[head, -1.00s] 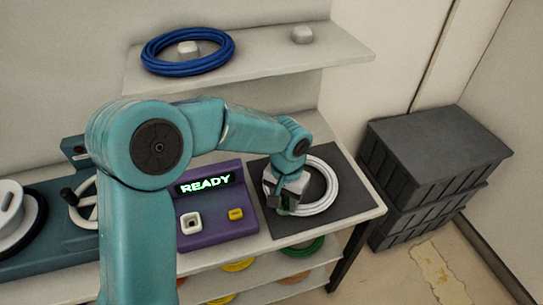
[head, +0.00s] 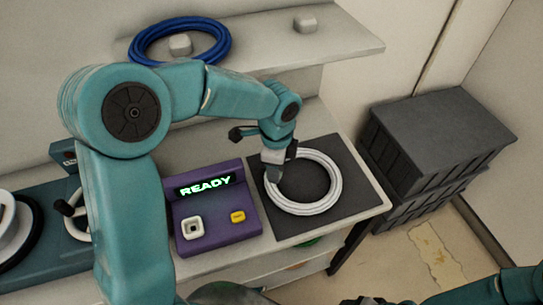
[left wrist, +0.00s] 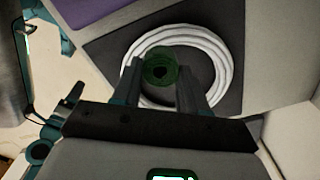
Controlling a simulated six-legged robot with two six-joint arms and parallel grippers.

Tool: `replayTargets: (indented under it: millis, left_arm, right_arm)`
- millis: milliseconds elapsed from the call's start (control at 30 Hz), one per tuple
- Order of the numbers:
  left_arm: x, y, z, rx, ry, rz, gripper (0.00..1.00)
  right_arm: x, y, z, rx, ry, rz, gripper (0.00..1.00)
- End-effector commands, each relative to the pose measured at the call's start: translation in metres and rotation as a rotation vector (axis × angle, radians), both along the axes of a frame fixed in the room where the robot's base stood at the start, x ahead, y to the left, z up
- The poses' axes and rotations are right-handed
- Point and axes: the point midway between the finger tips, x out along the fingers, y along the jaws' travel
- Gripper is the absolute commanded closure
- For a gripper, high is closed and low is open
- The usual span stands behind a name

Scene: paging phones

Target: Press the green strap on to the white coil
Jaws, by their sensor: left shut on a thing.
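The white coil (head: 335,184) lies flat on a dark mat (head: 282,225), and it also shows in the left wrist view (left wrist: 218,68). My left gripper (head: 272,172) is over the coil's left side, pointing down. In the left wrist view my left gripper (left wrist: 160,78) is shut on the green strap (left wrist: 160,67), a small round dark green thing between the fingers. The strap looks above the coil's open middle there; its height over the coil is unclear. The strap is hidden in the head view. My right gripper (head: 365,300) is partly cut off at the bottom edge.
A purple box with a READY display (head: 208,205) stands left of the mat. A blue coil (head: 222,40) lies on the shelf (head: 345,40) above. Dark stacked crates (head: 435,140) stand right of the table. A teal machine (head: 50,255) is at the left.

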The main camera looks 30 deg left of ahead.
Motion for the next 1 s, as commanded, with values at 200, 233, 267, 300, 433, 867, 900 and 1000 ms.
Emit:
replayTargets:
  millis: [200, 233, 267, 300, 433, 867, 900, 1000]
  left_arm:
    - [-0.008, 0.003, 0.016, 0.001, -0.001, -0.521, 0.85]
    - [-0.009, 0.003, 0.017, 0.001, -0.001, -0.57, 0.85]
    - [-0.01, 0.004, 0.018, 0.001, -0.001, -0.615, 0.85]
    - [-0.01, 0.004, 0.019, 0.001, 0.0, -0.662, 0.85]
    - [-0.011, 0.005, 0.019, 0.002, 0.0, -0.749, 0.85]
    - [-0.008, 0.007, -0.012, 0.001, 0.0, -0.759, 0.85]
    - [-0.008, 0.007, -0.017, 0.001, -0.001, -0.759, 0.85]
    - [-0.008, 0.007, -0.028, 0.001, -0.001, -0.758, 0.85]
  right_arm:
    - [0.0, 0.0, 0.013, 0.0, 0.0, 0.0, 0.41]
    - [0.0, 0.0, 0.013, 0.0, 0.0, 0.0, 0.41]
    - [0.0, 0.0, 0.014, 0.0, 0.0, 0.0, 0.41]
    - [0.0, 0.0, 0.015, 0.0, 0.0, 0.0, 0.41]
    - [0.0, 0.0, 0.014, 0.0, 0.0, 0.0, 0.41]
    - [0.0, 0.0, -0.015, 0.0, 0.0, 0.0, 0.41]
    - [0.0, 0.0, -0.019, 0.0, 0.0, 0.0, 0.41]
    - [0.0, 0.0, -0.029, 0.0, 0.0, 0.0, 0.41]
